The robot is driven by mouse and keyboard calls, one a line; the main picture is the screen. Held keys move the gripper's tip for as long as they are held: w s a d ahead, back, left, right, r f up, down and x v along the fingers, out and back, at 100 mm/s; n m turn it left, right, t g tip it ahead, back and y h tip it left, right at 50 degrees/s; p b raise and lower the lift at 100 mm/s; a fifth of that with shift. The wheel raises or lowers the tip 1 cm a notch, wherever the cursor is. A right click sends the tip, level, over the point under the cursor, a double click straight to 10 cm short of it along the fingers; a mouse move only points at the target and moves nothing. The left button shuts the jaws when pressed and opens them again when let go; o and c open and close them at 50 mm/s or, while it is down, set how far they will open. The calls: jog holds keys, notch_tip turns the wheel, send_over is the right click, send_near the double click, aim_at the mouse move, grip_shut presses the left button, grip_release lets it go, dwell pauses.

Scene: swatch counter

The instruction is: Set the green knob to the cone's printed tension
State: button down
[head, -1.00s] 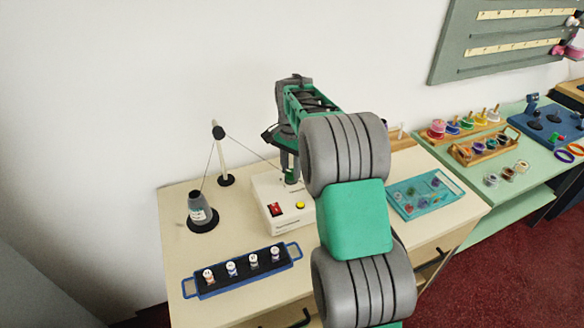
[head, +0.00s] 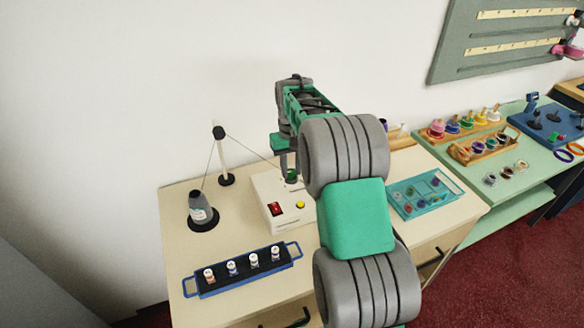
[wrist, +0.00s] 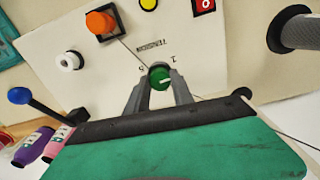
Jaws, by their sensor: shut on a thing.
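The green knob (wrist: 159,77) sits on the face of a white machine (head: 268,190), with a printed scale beside it. In the wrist view my gripper (wrist: 160,82) has its two fingers on either side of the knob, shut on it. A pale pointer mark shows on the knob; the exact number it points to is too small to tell. In the head view the knob (head: 291,175) shows just below my gripper. The grey cone (head: 200,208) stands on a black base at the left with a white label, whose print is unreadable.
A thread runs from the cone over a white post (head: 222,155) to the machine. The machine also bears a red switch (head: 274,209) and a yellow button (head: 300,205). A blue tray (head: 243,272) with several small bobbins lies in front, and a teal tray (head: 420,194) lies right.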

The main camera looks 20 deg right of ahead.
aim_at(291, 172)
jog(key=n, duration=0.5)
dwell(0.6)
jog(key=c, duration=1.1)
grip_release()
notch_tip(291, 172, up, 8)
jog(key=shift+f+b, duration=0.1)
jog(key=shift+b, duration=0.4)
